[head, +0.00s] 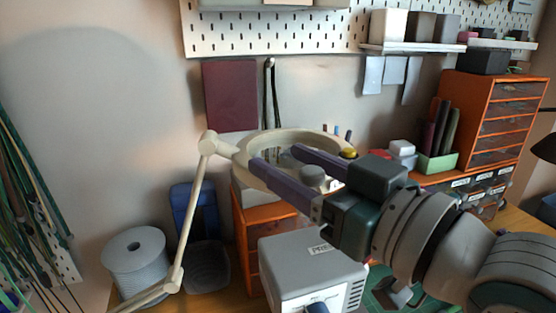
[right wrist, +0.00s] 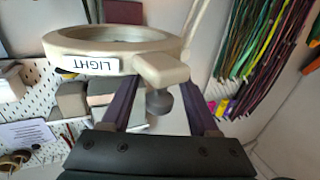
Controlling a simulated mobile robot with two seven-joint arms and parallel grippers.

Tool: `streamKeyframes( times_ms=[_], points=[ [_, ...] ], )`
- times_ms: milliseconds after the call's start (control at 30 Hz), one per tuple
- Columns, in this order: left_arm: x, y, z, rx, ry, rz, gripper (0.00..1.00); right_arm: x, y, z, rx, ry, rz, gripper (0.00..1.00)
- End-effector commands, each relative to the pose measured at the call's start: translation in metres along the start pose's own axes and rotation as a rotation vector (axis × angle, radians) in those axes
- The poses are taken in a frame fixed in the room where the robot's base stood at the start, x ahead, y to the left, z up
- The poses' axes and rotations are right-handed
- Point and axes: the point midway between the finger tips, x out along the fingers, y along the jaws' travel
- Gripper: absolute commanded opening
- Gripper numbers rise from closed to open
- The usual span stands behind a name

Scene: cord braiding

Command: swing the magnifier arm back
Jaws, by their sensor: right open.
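The magnifier is a cream ring head (head: 262,140) on a thin jointed arm (head: 190,215), rising from the lower left of the head view. In the right wrist view, the ring (right wrist: 65,45) has a "LIGHT" label and a block (right wrist: 162,68) on its near side. A dark grey knob (right wrist: 159,101) hangs below the block. My right gripper (head: 276,156) is open at the ring, its two purple fingers on either side of the knob. In the right wrist view the fingers (right wrist: 158,85) stand apart from the knob. My left gripper is not in view.
A grey box-shaped device (head: 305,265) stands below my right gripper. A cord spool (head: 137,262) and a blue chair-like object (head: 195,210) are at left. Orange drawers (head: 495,115) stand at right. Green cords (head: 30,200) hang at far left. A pegboard (head: 270,35) is behind.

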Motion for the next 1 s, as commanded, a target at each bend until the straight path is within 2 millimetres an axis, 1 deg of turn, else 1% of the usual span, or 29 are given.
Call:
streamKeyframes(
  times_ms=[167, 267, 367, 600, 700, 833, 1000],
  points=[
    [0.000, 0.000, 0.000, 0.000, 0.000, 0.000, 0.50, 0.000, 0.000, 0.000, 0.001, 0.000, 0.000, 0.61],
    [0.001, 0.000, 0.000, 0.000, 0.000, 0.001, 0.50, -0.006, 0.000, 0.001, 0.001, -0.002, 0.000, 0.61],
    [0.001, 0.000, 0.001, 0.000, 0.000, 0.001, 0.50, -0.020, 0.000, 0.002, 0.000, -0.003, 0.000, 0.61],
    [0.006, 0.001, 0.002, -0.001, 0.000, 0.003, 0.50, -0.068, -0.001, 0.003, 0.001, -0.004, 0.000, 0.61],
    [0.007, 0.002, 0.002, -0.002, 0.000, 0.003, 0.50, -0.083, -0.001, 0.002, 0.000, -0.004, 0.000, 0.61],
    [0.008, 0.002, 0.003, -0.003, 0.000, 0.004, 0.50, -0.095, 0.000, 0.001, 0.000, -0.001, 0.000, 0.61],
    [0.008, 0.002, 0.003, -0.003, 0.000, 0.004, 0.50, -0.100, 0.000, 0.000, 0.000, 0.000, 0.000, 0.61]
  ],
)
